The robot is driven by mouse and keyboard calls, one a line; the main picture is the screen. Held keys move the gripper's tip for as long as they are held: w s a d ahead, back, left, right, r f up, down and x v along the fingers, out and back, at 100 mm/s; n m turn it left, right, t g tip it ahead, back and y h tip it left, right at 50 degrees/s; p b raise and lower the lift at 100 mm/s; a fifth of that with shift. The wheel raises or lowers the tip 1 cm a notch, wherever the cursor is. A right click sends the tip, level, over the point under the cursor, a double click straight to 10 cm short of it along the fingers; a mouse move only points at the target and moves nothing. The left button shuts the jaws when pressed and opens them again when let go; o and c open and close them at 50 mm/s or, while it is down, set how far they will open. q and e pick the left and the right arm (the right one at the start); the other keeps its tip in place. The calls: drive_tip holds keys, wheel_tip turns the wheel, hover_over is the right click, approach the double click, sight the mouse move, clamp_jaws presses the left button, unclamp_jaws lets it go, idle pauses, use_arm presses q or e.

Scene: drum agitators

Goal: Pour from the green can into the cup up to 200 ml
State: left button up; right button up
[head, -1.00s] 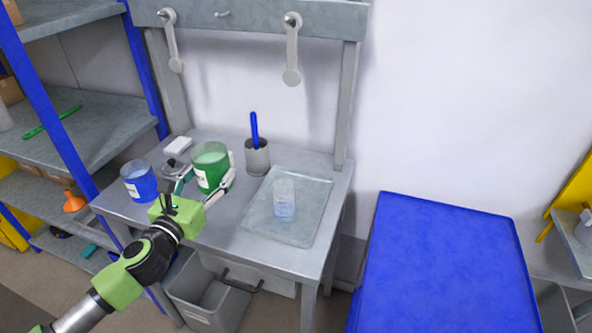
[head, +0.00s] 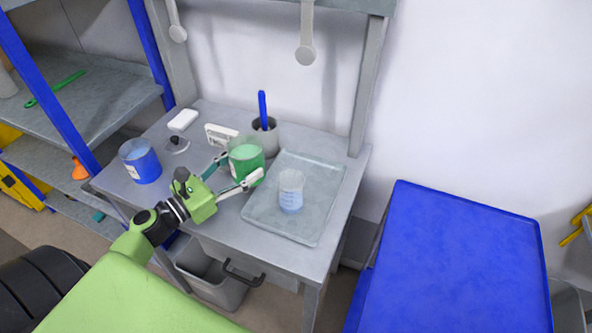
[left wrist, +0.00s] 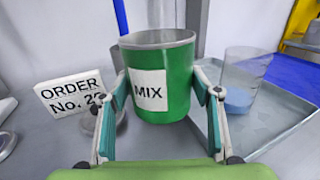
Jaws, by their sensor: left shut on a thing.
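The green can (head: 246,163), upright with a white MIX label in the left wrist view (left wrist: 172,90), is between the fingers of my left gripper (head: 240,172). The gripper is shut on it; the fingers also show in the left wrist view (left wrist: 167,105). Whether the can touches the table cannot be told. The clear cup (head: 291,188) stands upright on the grey tray (head: 322,178), right of the can, bluish in its lower part. The cup also shows in the left wrist view (left wrist: 245,75); its scale is too small to read. My right gripper is out of view.
A blue can (head: 142,163) stands at the table's left. Behind the green can are an order card (head: 220,134) and a grey pot (head: 265,136) with a blue-handled tool. A grey bin (head: 210,283) is below the table. A blue surface (head: 450,260) lies to the right.

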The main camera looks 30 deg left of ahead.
sight(257, 154)
use_arm(q)
drive_tip(key=shift+s+d+r+m, duration=0.1)
drive_tip(key=shift+d+r+m, duration=0.1)
drive_tip(key=shift+m, duration=0.1)
drive_tip(key=shift+s+d+r+m+p, duration=0.1)
drive_tip(key=shift+d+r+m+p, duration=0.35)
drive_tip(key=shift+m, duration=0.45)
drive_tip(key=shift+d+r+m+g, duration=0.3)
drive_tip(key=shift+r+m+g, duration=0.15)
drive_tip(key=shift+m, duration=0.15)
drive_tip(key=shift+d+f+m+y, duration=0.15)
drive_tip(key=shift+d+m+y, duration=0.15)
drive_tip(key=shift+m, duration=0.2)
drive_tip(key=shift+d+f+m, duration=0.15)
drive_tip(key=shift+d+m, duration=0.05)
drive_tip(key=shift+m, duration=0.2)
drive_tip(key=shift+m, duration=0.7)
drive_tip(key=shift+s+d+r+p, duration=0.1)
drive_tip(key=shift+d+r+p, duration=0.1)
drive_tip(key=shift+r+p, duration=0.5)
drive_tip(key=shift+d+r+p, duration=0.2)
drive_tip(key=shift+r+p, duration=0.5)
drive_tip(key=shift+p, duration=0.05)
drive_tip(key=shift+s+d+r+p, duration=0.1)
drive_tip(key=shift+d+r+p, duration=0.1)
drive_tip(key=shift+r+p, duration=0.5)
drive_tip(key=shift+d+r+m+g+y+p, duration=0.2)
drive_tip(key=shift+r+m+g+y+p, duration=0.3)
drive_tip(key=shift+m, duration=0.3)
